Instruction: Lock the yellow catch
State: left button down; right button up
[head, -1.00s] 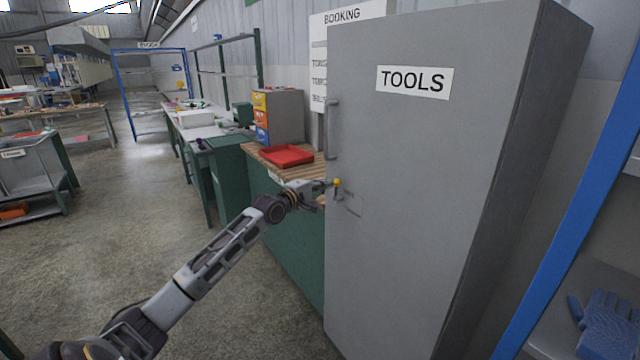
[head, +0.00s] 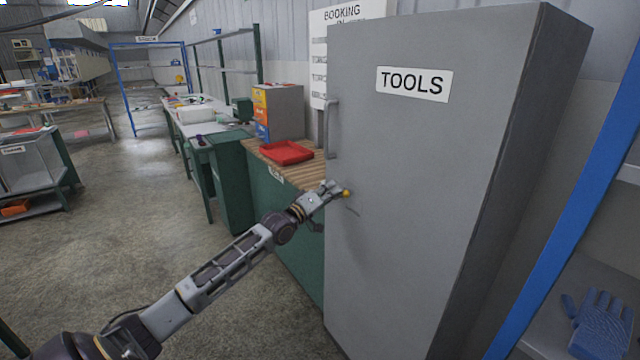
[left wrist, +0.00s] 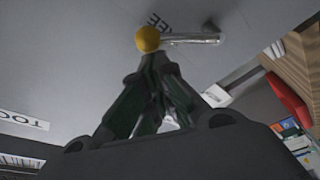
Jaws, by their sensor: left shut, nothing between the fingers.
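The yellow catch shows as a yellow knob (head: 346,193) on the grey tool cabinet (head: 420,170), near the door's left edge and below its handle. In the left wrist view the yellow knob (left wrist: 148,39) sits on the end of a metal rod (left wrist: 190,39) that runs level to the right. My left gripper (head: 338,191) is shut and empty. Its fingertips (left wrist: 155,62) are right at the knob; whether they touch it I cannot tell. Dark lettering on the door beside the rod is partly covered. My right gripper is not in view.
A vertical handle (head: 332,129) stands out from the door above the catch. A workbench with a red tray (head: 287,152) and a drawer unit (head: 278,112) adjoins the cabinet on the left. A blue post (head: 570,190) stands at the right. Open floor lies left.

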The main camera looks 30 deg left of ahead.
aim_at(342, 196)
pick_arm(q)
jog(key=f+m, duration=0.1)
jog(key=m, duration=0.1)
jog(key=d+m+h, duration=0.1)
jog(key=m, duration=0.1)
jog(key=s+d+f+m, duration=0.1)
jog(key=m, duration=0.2)
jog(key=shift+d+f+h, duration=0.25)
jog(key=shift+f+h, duration=0.05)
jog(key=shift+h, duration=0.1)
jog(key=shift+s+d+f+m+h+b, duration=0.1)
jog(key=shift+f+m+h+b, duration=0.1)
jog(key=shift+m, duration=0.3)
jog(key=shift+d+f+m+h+b, duration=0.1)
jog(key=shift+f+m+h, duration=0.1)
jog(key=shift+m, duration=0.3)
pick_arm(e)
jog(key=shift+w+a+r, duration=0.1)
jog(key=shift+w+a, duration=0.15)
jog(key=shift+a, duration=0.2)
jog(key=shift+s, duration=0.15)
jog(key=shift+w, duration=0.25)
